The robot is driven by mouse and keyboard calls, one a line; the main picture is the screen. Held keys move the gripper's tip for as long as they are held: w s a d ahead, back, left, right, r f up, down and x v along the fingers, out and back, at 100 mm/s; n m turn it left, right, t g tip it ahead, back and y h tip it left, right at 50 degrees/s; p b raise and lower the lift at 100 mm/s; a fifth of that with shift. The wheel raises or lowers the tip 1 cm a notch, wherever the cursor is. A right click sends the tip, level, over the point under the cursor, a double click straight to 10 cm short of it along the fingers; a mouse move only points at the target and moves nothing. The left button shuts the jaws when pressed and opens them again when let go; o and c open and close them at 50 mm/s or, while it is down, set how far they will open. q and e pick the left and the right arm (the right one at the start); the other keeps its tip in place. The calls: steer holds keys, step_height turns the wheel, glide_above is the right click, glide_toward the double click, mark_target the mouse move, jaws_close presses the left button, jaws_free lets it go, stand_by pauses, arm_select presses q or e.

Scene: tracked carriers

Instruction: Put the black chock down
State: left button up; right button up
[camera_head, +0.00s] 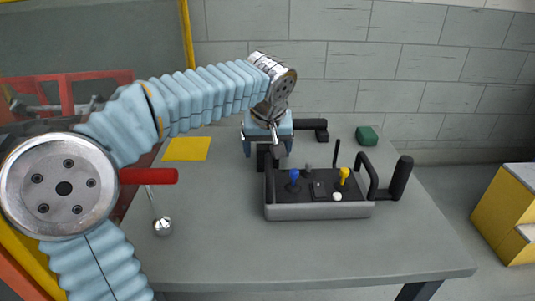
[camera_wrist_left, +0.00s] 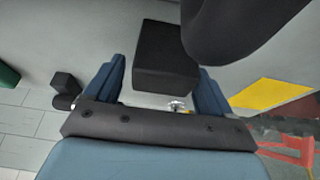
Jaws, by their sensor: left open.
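The black chock (camera_wrist_left: 165,58) shows as a dark block between the two blue fingers of my left gripper (camera_wrist_left: 161,70) in the left wrist view. Gaps show beside it, so the jaws are open around it and not clamped. In the head view my left gripper (camera_head: 267,150) points down over the table behind the control box, and the dark chock (camera_head: 263,158) shows below it, partly hidden. I cannot tell exactly where its underside meets the table. My right gripper is not in view.
A grey control box (camera_head: 318,211) with black handles and coloured levers stands just in front of the gripper. A yellow square (camera_head: 187,149) lies to the left. A black angled piece (camera_head: 312,126) and a green block (camera_head: 367,135) are behind right.

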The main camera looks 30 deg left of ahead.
arm_select(q)
steer(key=c, duration=1.4)
steer(key=shift+r, duration=0.15)
